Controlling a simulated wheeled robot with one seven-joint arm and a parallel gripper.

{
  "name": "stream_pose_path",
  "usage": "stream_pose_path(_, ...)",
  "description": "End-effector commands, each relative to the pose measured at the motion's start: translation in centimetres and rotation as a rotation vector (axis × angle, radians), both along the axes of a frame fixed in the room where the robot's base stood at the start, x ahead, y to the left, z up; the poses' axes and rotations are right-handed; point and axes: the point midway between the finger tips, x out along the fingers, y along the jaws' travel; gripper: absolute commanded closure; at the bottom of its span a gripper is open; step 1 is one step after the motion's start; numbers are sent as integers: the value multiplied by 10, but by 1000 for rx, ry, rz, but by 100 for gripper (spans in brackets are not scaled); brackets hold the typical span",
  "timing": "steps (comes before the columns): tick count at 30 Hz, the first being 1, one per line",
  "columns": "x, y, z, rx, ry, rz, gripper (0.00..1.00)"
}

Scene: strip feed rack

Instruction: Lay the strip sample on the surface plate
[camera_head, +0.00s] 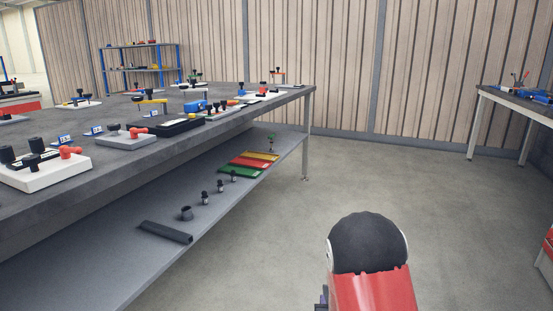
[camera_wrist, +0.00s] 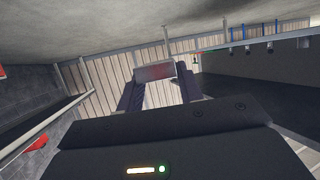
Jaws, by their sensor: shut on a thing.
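In the wrist view my gripper (camera_wrist: 160,80) has its two dark fingers closed on a small flat piece, grey with a reddish tint, which I take to be the strip sample (camera_wrist: 155,72). The piece spans the gap between the fingertips and stands clear of any surface I can make out. My gripper is outside the head view, where only part of my red and black arm shows at the lower right. I cannot tell for sure which item is the surface plate; a dark flat slab (camera_head: 180,127) and a grey plate (camera_head: 125,141) lie on the long grey bench.
The long bench (camera_head: 40,215) at left carries several fixtures, including a white block with black knobs (camera_head: 45,176). Its lower shelf (camera_head: 120,265) holds a dark bar (camera_head: 165,232) and coloured trays (camera_head: 250,163). Another table (camera_head: 515,102) stands at far right. The floor between is clear.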

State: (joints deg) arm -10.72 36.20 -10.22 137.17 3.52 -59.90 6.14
Motion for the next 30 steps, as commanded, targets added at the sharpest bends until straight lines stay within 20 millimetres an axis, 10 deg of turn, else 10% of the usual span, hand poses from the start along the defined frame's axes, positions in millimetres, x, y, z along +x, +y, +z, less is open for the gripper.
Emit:
stream_pose_path(13, -45, 3, 1, 0, -5, 60, 100)
stream_pose_path(30, -46, 3, 1, -2, -4, 59, 100)
